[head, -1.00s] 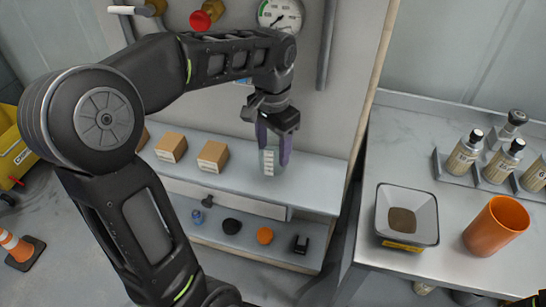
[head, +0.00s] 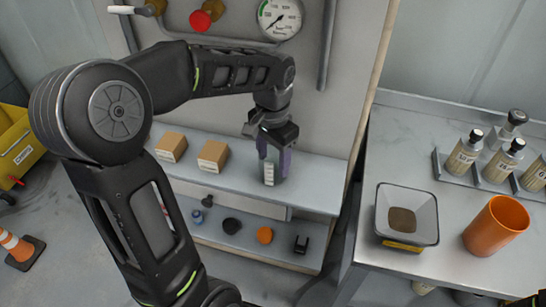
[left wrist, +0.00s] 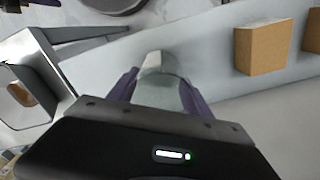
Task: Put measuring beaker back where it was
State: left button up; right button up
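The measuring beaker (head: 269,173) is a clear vessel with pale graduation marks. My left gripper (head: 274,165) points down with its purple fingers on both sides of it, shut on it. The beaker looks upright, at the upper shelf (head: 318,183), right of two cardboard boxes. Whether its base touches the shelf I cannot tell.
Cardboard boxes (head: 213,156) (head: 171,147) stand left of the beaker. A lower shelf holds small items, among them an orange one (head: 264,235). The steel table (head: 400,135) at right bears a tray of powder (head: 429,232), an orange cup (head: 496,226) and several bottles. The upper shelf's right end is clear.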

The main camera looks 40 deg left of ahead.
pick_arm(q)
jog(key=o, duration=0.4)
jog(key=shift+r, duration=0.55)
notch_tip(320, 180, up, 11)
jog(key=p, duration=0.1)
jog(key=shift+r+p, duration=0.15)
jog(key=shift+p, duration=0.15)
